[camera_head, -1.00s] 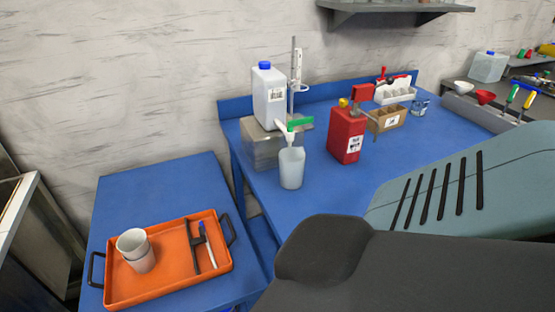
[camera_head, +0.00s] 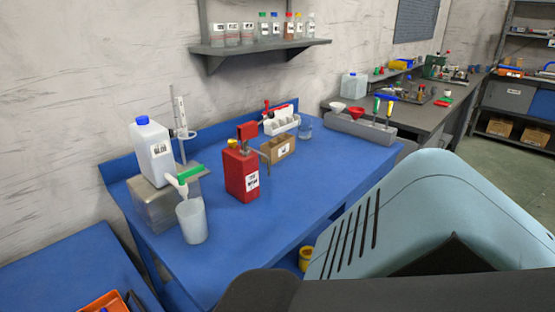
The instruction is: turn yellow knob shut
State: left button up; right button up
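A red canister (camera_head: 240,175) with a white label stands on the blue bench. A small yellow cap or knob (camera_head: 233,143) sits on its top, beside a red upper part with a grey lever-like spout; I cannot tell whether it is open or shut. A white jug (camera_head: 152,153) with a blue cap stands on a metal block at left, its tap (camera_head: 185,175) carrying a green handle above a translucent beaker (camera_head: 192,221). Neither gripper shows; large teal and black parts of my own body fill the lower right.
The blue bench (camera_head: 270,225) has clear room in front of the canister. A cardboard box (camera_head: 278,149), a white rack and a glass beaker (camera_head: 305,127) stand behind it. A yellow object (camera_head: 305,258) shows below the bench edge. A shelf (camera_head: 262,46) with bottles hangs above.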

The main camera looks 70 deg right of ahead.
aim_at(232, 143)
jog(key=j+z, duration=0.1)
jog(key=z, duration=0.4)
jog(key=j+z, duration=0.1)
jog(key=z, duration=0.4)
jog(key=i+j+z, duration=0.1)
jog(key=z, duration=0.4)
